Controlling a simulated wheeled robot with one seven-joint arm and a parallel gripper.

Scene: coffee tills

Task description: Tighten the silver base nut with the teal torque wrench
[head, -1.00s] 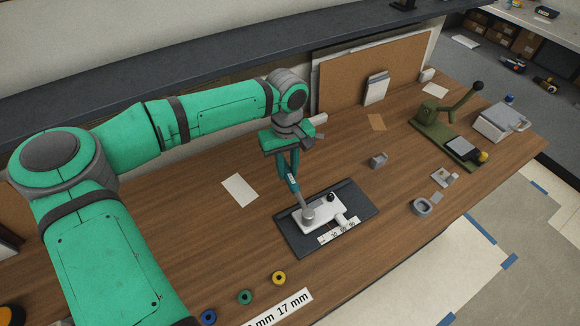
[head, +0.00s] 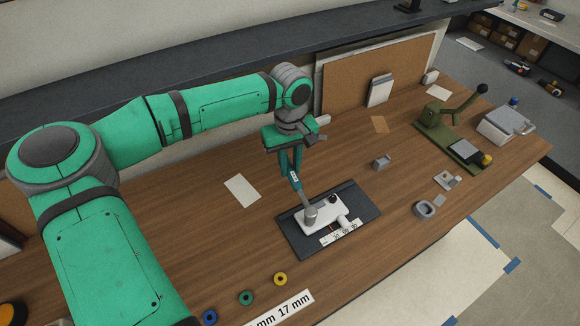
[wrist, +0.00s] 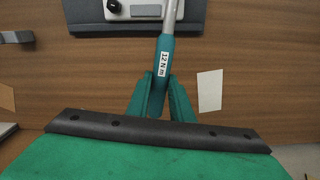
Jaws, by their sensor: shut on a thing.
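My gripper (head: 292,170) is shut on the teal torque wrench (head: 298,187) above the wooden bench. In the wrist view my gripper (wrist: 162,90) holds the wrench's teal handle (wrist: 164,62), labelled "12 N m", between its fingers. The wrench's silver shaft slopes down to a grey round head (head: 310,214) over the left part of a white fixture (head: 326,215) on a dark mat (head: 291,232). The silver base nut cannot be made out; the wrench head may cover it.
Blue (head: 209,317), green (head: 246,298) and yellow (head: 280,279) rings lie near a size label (head: 286,308). A green lever press (head: 440,130) stands at the right. Small grey parts (head: 424,209) lie at the front right. A corkboard (head: 370,78) stands behind.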

